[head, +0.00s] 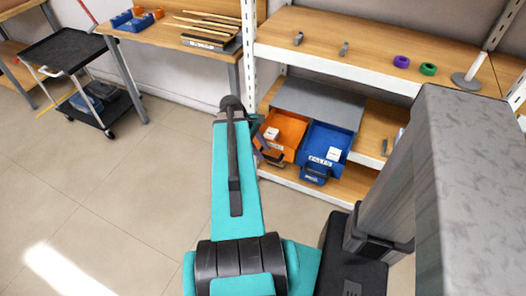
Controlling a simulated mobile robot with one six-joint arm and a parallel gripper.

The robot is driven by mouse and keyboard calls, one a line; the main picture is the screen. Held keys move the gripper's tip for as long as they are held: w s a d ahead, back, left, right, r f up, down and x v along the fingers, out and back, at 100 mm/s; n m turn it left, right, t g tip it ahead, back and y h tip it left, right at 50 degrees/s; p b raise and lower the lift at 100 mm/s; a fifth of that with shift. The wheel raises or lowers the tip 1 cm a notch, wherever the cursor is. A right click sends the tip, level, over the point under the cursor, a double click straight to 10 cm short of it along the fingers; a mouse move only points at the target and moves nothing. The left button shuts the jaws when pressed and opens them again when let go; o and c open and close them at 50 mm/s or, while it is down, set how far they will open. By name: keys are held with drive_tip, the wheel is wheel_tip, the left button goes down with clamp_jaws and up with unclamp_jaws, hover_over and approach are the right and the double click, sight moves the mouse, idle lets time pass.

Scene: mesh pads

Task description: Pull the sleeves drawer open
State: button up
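A grey drawer cabinet (322,102) on the lower shelf has two drawers side by side. The orange drawer (291,128) on the left and the blue drawer (337,135) on the right both stand out from the cabinet, their insides showing. My gripper (264,146) is at the left front of the orange drawer, partly hidden by my arm. I cannot tell whether it touches the drawer or is open or shut.
The upper shelf (360,63) carries grey parts, a purple ring (401,61), a green ring (428,69) and a spindle stand (468,78). A white rack post (249,60) stands left of the cabinet. A black cart (66,50) is far left. Floor at left is clear.

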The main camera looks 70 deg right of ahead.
drive_tip(key=v, duration=1.2)
drive_tip(key=shift+r, duration=0.3)
drive_tip(key=shift+a, duration=0.1)
